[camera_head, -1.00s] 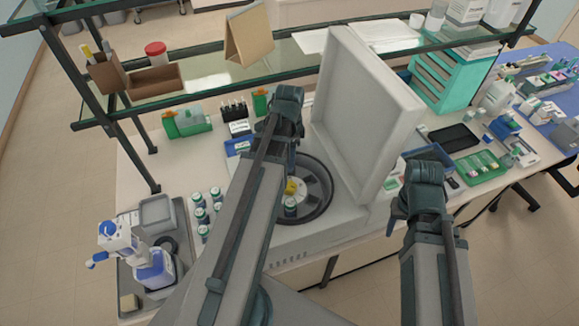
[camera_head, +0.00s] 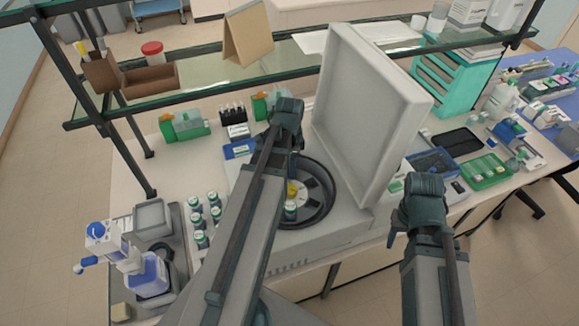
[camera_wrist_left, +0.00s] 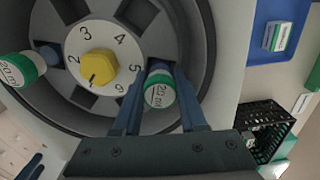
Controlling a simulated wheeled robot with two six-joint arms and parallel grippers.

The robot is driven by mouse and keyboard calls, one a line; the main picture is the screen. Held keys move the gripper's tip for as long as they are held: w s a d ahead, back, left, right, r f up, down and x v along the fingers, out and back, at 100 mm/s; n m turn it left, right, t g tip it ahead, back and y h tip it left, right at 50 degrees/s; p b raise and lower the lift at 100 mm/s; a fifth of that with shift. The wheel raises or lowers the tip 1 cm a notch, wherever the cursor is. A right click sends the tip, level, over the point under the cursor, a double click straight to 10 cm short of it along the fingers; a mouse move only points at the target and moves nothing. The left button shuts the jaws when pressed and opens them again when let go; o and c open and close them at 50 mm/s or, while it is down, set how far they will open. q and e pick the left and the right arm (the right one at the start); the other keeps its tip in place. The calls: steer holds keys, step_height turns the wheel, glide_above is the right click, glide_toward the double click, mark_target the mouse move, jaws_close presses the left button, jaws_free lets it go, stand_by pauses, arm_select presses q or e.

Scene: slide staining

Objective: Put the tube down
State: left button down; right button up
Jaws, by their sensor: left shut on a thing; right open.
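My left gripper (camera_wrist_left: 155,78) is shut on a tube (camera_wrist_left: 160,90) with a green-rimmed white cap marked 20 ml. It holds the tube at the centrifuge rotor (camera_wrist_left: 100,30), beside the number 5. How deep the tube sits in a slot cannot be told. In the head view my left gripper (camera_head: 296,148) is over the back of the rotor and its tube is hidden by the arm. A second capped tube (camera_wrist_left: 22,68) sits at the opposite side of the rotor; it shows in the head view too (camera_head: 290,210). My right gripper (camera_head: 393,236) is open and empty, right of the centrifuge.
The raised centrifuge lid (camera_head: 365,110) stands right of my left gripper. Several capped tubes (camera_head: 200,222) stand left of the centrifuge. A grey tray (camera_head: 178,285) with a dispenser is at front left. A glass shelf (camera_head: 210,78) crosses behind.

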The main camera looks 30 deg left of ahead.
arm_select(q)
steer(key=shift+c, duration=2.3)
jaws_free()
steer(key=shift+r, duration=0.1)
step_height(320, 180, up, 13)
steer(key=p, duration=1.3)
steer(key=shift+f, duration=0.2)
